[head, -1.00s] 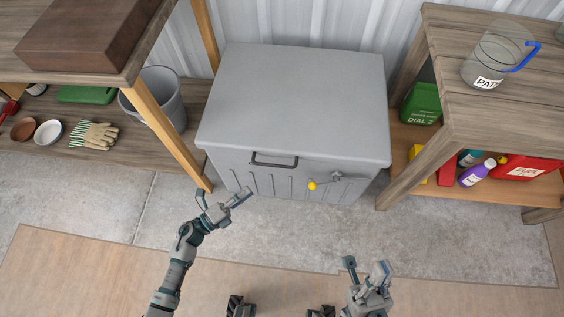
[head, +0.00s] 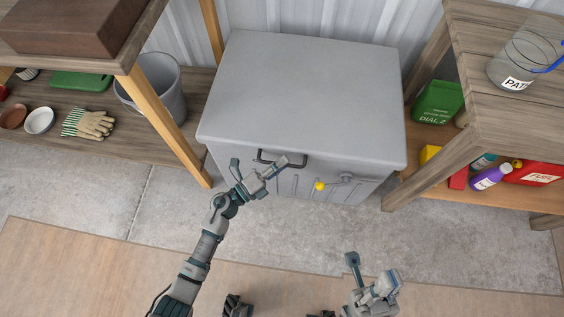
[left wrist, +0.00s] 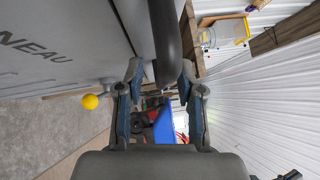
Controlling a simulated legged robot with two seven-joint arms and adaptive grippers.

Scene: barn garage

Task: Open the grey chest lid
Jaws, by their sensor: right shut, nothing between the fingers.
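The grey chest (head: 300,100) stands against the wall with its lid shut flat. A dark bar handle (head: 296,163) sits on its front, below the lid edge. A lever with a yellow ball knob (head: 320,186) is to the handle's right. My left gripper (head: 257,169) is open at the handle and covers part of it. In the left wrist view the handle (left wrist: 166,45) shows between the open fingertips (left wrist: 162,75), neither finger clearly touching it. The yellow knob (left wrist: 90,101) is left of the fingers there. My right gripper (head: 371,272) is shut and empty, low in front of the chest.
A wooden shelf (head: 187,137) with a bucket (head: 160,90) and gloves (head: 88,124) stands left. A wooden bench (head: 510,100) with a glass jug (head: 520,62), green container and red fuel can stands right. Concrete floor in front is clear.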

